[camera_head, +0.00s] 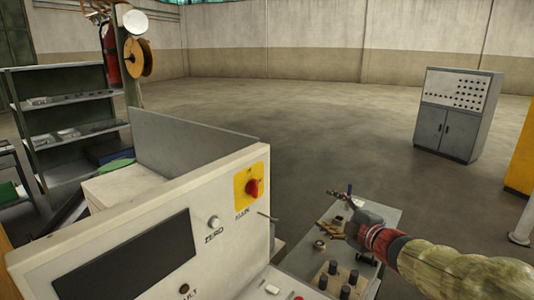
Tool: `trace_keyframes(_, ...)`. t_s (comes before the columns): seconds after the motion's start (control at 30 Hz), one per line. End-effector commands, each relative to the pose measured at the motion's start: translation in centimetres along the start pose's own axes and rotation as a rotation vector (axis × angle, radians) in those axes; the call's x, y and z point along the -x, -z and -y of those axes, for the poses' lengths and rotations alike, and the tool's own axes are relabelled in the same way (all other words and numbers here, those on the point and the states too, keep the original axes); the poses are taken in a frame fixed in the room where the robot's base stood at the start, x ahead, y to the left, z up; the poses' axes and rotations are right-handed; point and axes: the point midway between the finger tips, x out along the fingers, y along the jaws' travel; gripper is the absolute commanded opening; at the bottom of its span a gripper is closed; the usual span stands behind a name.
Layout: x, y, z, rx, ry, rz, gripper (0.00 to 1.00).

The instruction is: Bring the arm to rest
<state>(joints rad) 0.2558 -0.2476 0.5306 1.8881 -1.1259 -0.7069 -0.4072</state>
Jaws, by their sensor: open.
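My arm comes in from the right edge at the lower right, wrapped in a pale yellow sleeve with a red and black band near the wrist. My gripper (336,208) is at its end, pointing left, over the far part of a small grey worktable (298,262). Its jaws are open, and nothing shows held between them. The gripper is small here, and its height above the table is hard to tell. The wrist and forearm hide the right part of the table.
A white control panel (228,238) with a red knob (254,187) stands close at left. The table bears several black cylinders on a board (326,281) and small brass-coloured parts. A shelf (72,139) stands far left, a grey cabinet (458,112) back right. The floor between is clear.

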Motion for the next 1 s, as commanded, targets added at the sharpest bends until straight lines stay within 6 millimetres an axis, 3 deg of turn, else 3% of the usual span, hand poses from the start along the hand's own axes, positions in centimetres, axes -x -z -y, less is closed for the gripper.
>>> trace_keyframes(0.1, 2.3, -5.1, 1.0, -0.183, 0.013, 0.244, 0.64)
trace_keyframes(0.2, 5.4, -8.3, 2.5, -0.352, 0.023, 0.440, 0.64)
trace_keyframes(0.3, 9.4, -10.0, 4.7, -0.529, 0.035, 0.622, 0.64)
trace_keyframes(0.4, 13.9, -10.2, 7.6, -0.713, 0.057, 0.787, 0.64)
trace_keyframes(0.57, 21.5, -6.8, 13.2, -1.017, 0.122, 1.008, 0.64)
trace_keyframes(0.7, 27.1, -1.4, 17.7, -1.244, 0.209, 1.124, 0.64)
trace_keyframes(0.8, 30.1, 2.8, 19.9, -1.360, 0.275, 1.149, 0.64)
trace_keyframes(0.9, 31.8, 6.6, 20.7, -1.428, 0.314, 1.107, 0.64)
trace_keyframes(1.0, 32.2, 8.3, 19.9, -1.434, 0.297, 1.035, 0.64)
